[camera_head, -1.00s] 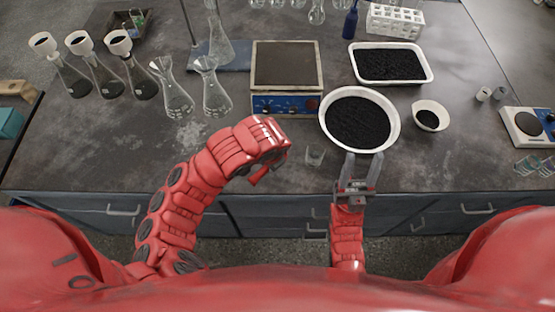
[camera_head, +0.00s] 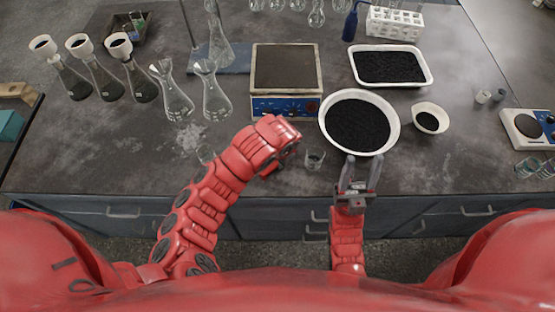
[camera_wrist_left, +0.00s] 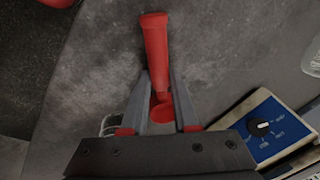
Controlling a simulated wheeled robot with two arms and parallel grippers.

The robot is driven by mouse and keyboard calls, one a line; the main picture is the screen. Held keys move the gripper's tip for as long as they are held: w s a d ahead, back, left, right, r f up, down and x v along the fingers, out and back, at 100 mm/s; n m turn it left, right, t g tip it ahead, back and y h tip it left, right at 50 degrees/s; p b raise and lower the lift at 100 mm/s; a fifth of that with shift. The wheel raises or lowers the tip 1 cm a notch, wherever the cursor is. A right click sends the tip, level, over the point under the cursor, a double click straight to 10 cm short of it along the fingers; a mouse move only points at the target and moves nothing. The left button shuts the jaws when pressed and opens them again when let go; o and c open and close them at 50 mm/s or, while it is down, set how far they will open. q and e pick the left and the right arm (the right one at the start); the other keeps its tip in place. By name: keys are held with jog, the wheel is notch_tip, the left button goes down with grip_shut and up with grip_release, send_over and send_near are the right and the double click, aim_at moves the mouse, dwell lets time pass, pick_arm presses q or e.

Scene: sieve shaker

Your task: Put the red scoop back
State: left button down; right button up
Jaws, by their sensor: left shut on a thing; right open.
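The red scoop (camera_wrist_left: 154,48) lies between the fingers of my left gripper (camera_wrist_left: 158,88) in the left wrist view. Its handle points away past the fingertips and its small round end sits near the finger bases. The fingers are shut on it. My right gripper (camera_head: 357,176) is open and empty at the bench's front edge, just below the round white bowl (camera_head: 326,107).
A balance (camera_head: 286,103) stands behind my left gripper. A white tray (camera_head: 428,78) and small white bowl (camera_head: 444,117) of black grains are to the right. Several flasks (camera_head: 172,98) stand left. The front left bench is clear.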

pick_arm(q)
jog(key=c, duration=0.9)
grip_release()
jog(key=shift+f, duration=0.1)
jog(key=shift+c, duration=0.2)
